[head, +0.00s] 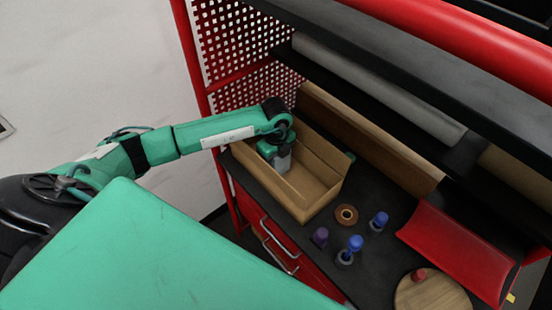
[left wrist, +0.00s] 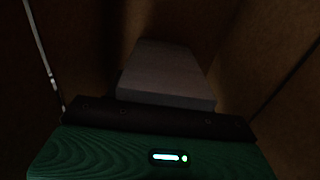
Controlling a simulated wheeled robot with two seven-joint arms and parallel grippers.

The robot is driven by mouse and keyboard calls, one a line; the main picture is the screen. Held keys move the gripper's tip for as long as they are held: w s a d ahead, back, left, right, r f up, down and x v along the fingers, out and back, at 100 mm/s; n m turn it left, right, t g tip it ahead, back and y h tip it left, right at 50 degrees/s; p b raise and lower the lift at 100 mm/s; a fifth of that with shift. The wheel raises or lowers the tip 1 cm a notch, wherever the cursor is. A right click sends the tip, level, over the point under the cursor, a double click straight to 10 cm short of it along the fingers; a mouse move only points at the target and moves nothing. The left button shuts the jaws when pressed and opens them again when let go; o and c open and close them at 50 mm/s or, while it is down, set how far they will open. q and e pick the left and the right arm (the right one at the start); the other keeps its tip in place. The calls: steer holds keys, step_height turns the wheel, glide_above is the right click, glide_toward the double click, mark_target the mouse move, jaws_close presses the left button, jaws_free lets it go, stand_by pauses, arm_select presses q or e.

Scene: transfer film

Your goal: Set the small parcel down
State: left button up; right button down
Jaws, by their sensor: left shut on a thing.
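My left arm reaches in from the left in the head view. Its gripper (head: 283,164) points down inside an open brown box (head: 322,200) on the dark worktop. The gripper is shut on the small parcel, but the parcel's outline is hard to make out. In the left wrist view a pale grey block-like shape (left wrist: 167,72) lies just ahead of the green gripper body, between dark brown box walls. I cannot tell whether this shape is the parcel or part of the jaws, nor whether the parcel touches the box floor. My right gripper is not in view.
Right of the box are a brown tape roll (head: 346,215), blue-topped items (head: 380,219), a purple item (head: 320,237), a round wooden board (head: 432,294) and a red sloped holder (head: 459,250). A grey roll (head: 380,90) lies above. A red perforated panel (head: 240,45) stands behind.

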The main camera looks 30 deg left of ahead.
arm_select(q)
steer(key=o, duration=1.2)
steer(key=shift+o, duration=0.2)
steer(key=shift+r, duration=0.4)
step_height(320, 180, up, 11)
steer(key=b, duration=0.4)
steer(key=shift+f, duration=0.2)
steer(key=shift+r, duration=0.4)
steer(key=shift+r, duration=0.15)
